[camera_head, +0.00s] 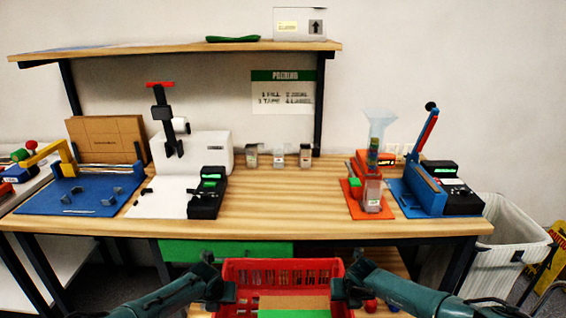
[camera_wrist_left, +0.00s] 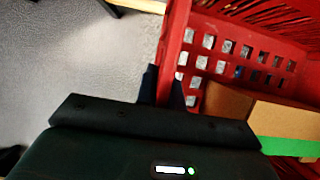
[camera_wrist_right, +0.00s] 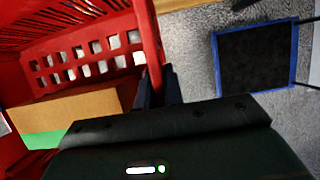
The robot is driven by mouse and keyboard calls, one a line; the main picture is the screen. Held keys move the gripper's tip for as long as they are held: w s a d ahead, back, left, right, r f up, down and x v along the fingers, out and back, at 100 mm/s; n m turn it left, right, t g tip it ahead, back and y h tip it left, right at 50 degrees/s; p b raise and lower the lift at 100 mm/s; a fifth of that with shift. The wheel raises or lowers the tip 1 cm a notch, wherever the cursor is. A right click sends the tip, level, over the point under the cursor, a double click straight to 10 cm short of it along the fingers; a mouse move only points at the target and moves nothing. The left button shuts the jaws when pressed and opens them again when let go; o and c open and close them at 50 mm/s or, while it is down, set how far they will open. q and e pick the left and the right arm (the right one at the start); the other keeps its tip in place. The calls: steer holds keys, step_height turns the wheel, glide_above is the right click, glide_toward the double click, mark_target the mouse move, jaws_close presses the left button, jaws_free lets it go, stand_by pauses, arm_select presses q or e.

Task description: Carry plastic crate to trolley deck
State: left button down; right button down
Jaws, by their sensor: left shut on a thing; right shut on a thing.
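A red plastic crate (camera_head: 283,270) with slotted walls is at the bottom middle of the head view, in front of the workbench. A cardboard box (camera_head: 290,302) with a green band lies inside it. My left gripper (camera_head: 222,292) is shut on the crate's left wall; the left wrist view shows its fingers (camera_wrist_left: 168,88) on either side of the red rim (camera_wrist_left: 178,40). My right gripper (camera_head: 346,290) is shut on the right wall, with its fingers (camera_wrist_right: 160,88) around the rim (camera_wrist_right: 148,40). The crate's near side and underside are hidden. I cannot make out a trolley deck.
The wooden workbench (camera_head: 275,215) spans the view behind the crate, with a green drawer front (camera_head: 225,250) below it. A white bin (camera_head: 515,235) stands at the right. A dark blue-edged panel (camera_wrist_right: 257,60) lies right of the crate in the right wrist view. Grey floor (camera_wrist_left: 85,60) shows left of the crate.

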arm_select(q)
steer(key=shift+w+a+f, duration=0.15)
steer(key=shift+w+f, duration=0.15)
steer(key=shift+f, duration=0.35)
arm_select(e)
steer(key=shift+w+f, duration=0.35)
steer(key=shift+f, duration=0.25)
arm_select(q)
steer(key=shift+f, duration=0.15)
arm_select(e)
steer(key=shift+f, duration=0.15)
steer(key=shift+d, duration=0.1)
